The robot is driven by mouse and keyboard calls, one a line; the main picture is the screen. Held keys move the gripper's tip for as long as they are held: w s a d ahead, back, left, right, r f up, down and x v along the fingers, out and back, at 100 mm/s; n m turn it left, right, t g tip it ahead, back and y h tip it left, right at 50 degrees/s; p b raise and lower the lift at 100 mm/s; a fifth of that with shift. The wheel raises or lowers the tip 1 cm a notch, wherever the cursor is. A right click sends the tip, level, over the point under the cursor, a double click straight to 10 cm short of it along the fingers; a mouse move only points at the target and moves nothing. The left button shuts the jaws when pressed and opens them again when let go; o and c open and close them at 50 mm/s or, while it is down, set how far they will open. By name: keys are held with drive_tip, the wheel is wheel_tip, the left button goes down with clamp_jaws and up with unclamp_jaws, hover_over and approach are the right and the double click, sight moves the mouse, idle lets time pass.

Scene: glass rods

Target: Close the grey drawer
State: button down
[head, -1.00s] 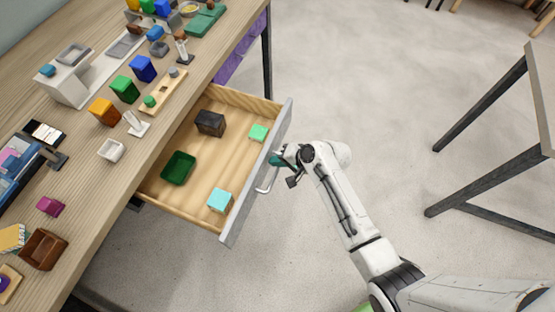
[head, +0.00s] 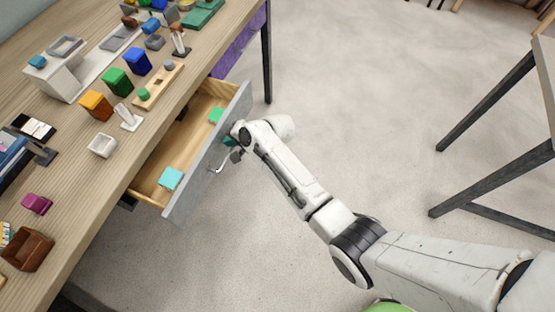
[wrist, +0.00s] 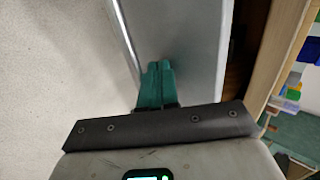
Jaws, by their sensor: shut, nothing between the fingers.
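The grey drawer (head: 207,160) is partly open under the wooden table in the head view, with its wire handle (head: 222,162) on the front. Inside it a turquoise block (head: 171,178) and a green block (head: 216,116) show; the rear of the drawer is under the tabletop. My gripper (head: 231,140) is at the outer side of the drawer front, close to the handle. In the wrist view its teal fingers (wrist: 157,68) are together and empty, with their tips against or very near the grey front panel (wrist: 185,45).
A second table with dark legs (head: 490,175) stands at the right.

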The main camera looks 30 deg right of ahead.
drive_tip(key=b, duration=0.6)
hover_over(201, 140)
drive_tip(key=s+d, duration=0.1)
drive_tip(key=s, duration=0.1)
drive_tip(key=shift+w+f, duration=0.2)
drive_tip(key=shift+w, duration=0.05)
drive_tip(key=shift+w+a+r+b, duration=0.2)
drive_tip(key=shift+w+a+b, duration=0.35)
drive_tip(key=shift+w, duration=0.2)
drive_tip(key=shift+d+r, duration=0.1)
